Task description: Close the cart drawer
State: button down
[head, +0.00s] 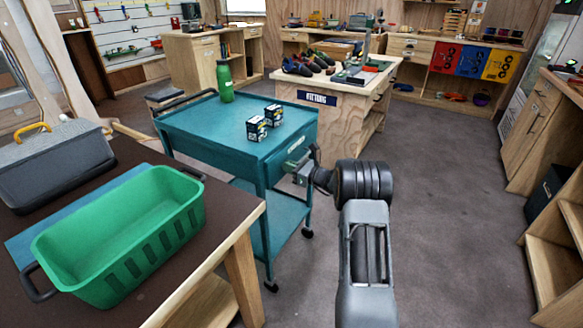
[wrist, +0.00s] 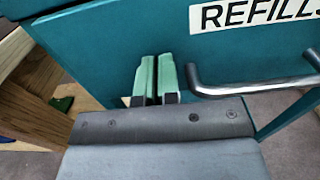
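The teal cart (head: 215,128) stands left of centre in the head view. Its drawer front (head: 284,160) faces my arm. In the wrist view the drawer front (wrist: 120,45) fills most of the picture, with a white "REFILLS" label and a grey bar handle (wrist: 255,88). I cannot tell how far the drawer stands out. My gripper (wrist: 157,80) has pale green fingertips close together, with nothing between them. They point at the drawer front, left of the handle; contact is unclear. The gripper also shows small beside the drawer in the head view (head: 302,172).
Two small boxes (head: 264,123) and a green bottle (head: 225,82) stand on the cart top. A brown table (head: 225,218) with a green bin (head: 120,238) is at the near left. A wooden "FITTING" table (head: 345,98) stands behind. Floor to the right is clear.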

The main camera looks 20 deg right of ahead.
jog(key=p+v, duration=0.1)
jog(key=v, duration=1.3)
jog(key=s+a+f+n+g, duration=0.3)
jog(key=s+f+n+g, duration=0.1)
jog(key=f, duration=0.2)
jog(key=s+a+r+n+g+h+p, duration=0.3)
jog(key=s+a+r+n+g+p, duration=0.4)
jog(key=s+n, duration=0.3)
jog(key=s+a+r+n+h+p, duration=0.2)
jog(key=s+a+r+n+p, duration=0.1)
jog(key=r, duration=0.5)
jog(key=s+a+r+n+h+p, duration=0.3)
jog(key=s+r+n+p, duration=0.2)
jog(key=r, duration=0.4)
jog(key=s+a+r+n+h+p, duration=0.3)
jog(key=s+r+n+p, duration=0.1)
jog(key=r, duration=0.5)
jog(key=shift+n+p, duration=0.9)
jog(key=shift+n, duration=0.3)
jog(key=shift+s, duration=0.1)
